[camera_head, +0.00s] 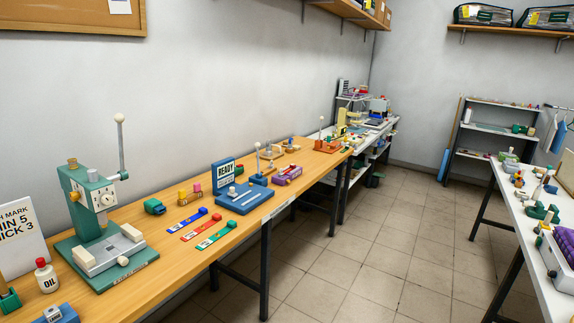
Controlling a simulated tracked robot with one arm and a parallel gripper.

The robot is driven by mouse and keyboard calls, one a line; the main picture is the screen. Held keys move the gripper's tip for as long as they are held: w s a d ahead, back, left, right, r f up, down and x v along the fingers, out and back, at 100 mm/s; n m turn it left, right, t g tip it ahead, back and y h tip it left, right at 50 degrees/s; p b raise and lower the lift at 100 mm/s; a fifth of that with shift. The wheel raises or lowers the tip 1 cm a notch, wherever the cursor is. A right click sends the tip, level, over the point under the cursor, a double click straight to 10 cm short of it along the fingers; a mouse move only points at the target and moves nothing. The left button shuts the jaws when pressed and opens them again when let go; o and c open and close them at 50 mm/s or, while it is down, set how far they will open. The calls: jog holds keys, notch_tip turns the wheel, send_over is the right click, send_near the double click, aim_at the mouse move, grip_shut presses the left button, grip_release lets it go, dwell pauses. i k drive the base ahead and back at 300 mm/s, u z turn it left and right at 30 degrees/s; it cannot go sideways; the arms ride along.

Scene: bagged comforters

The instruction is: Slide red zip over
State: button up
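Three flat coloured strips lie side by side on the long wooden bench, left of centre. The middle one is red (201,227), with a raised red piece at its far right end; it looks like the red zip. A blue strip (186,221) lies behind it and a green strip (215,235) in front, each with a similar raised piece at the far end. The strips are small here, so I cannot make out zip teeth. My gripper is not in view, and nothing is seen touching the strips.
The wooden bench (170,285) runs along the left wall. A green press (97,215) with an upright lever stands left of the strips. A blue READY stand (240,195) is to their right. Tiled floor (340,260) lies open before a white table (535,250). Bagged comforters (484,14) sit on a high shelf.

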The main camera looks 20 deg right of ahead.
aim_at(292, 166)
jog(key=z, duration=0.25)
jog(key=i, duration=2.1)
jog(key=z, duration=0.2)
jog(key=k, duration=0.65)
jog(key=z, duration=0.55)
jog(key=i, duration=2.3)
jog(key=u, duration=0.9)
jog(key=i, duration=0.85)
jog(key=u, duration=0.4)
jog(key=k, duration=0.25)
jog(key=u, duration=0.05)
